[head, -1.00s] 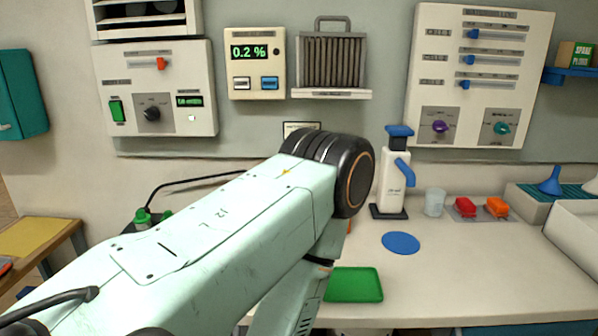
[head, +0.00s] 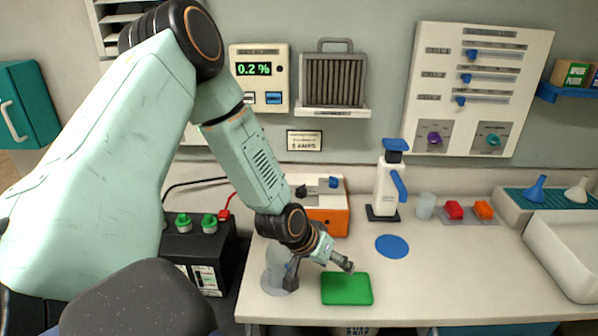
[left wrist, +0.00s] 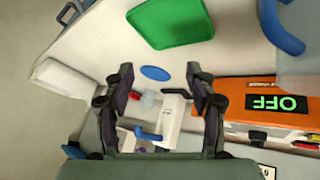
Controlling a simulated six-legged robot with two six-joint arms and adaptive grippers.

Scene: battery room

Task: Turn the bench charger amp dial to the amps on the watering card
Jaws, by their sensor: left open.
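The bench charger (head: 328,222) is an orange box with a pale top, at the back of the bench behind my left forearm. In the left wrist view its orange face (left wrist: 235,92) shows a green OFF display (left wrist: 278,103), upside down. I cannot make out the amp dial or its setting. The watering card (head: 304,141) is on the wall above the charger; its large line appears to read 5 AMPS. My left gripper (head: 345,265) is above the bench, in front of the charger and over the green tray's back edge. Its fingers (left wrist: 160,72) are apart and empty. My right gripper is not in view.
A green tray (head: 347,289) lies below the left gripper. A grey jug-like item (head: 278,272) stands close to its left. A black battery (head: 200,245) with green caps is left of the bench. A white pump bottle (head: 388,190) and blue disc (head: 392,246) are to the right.

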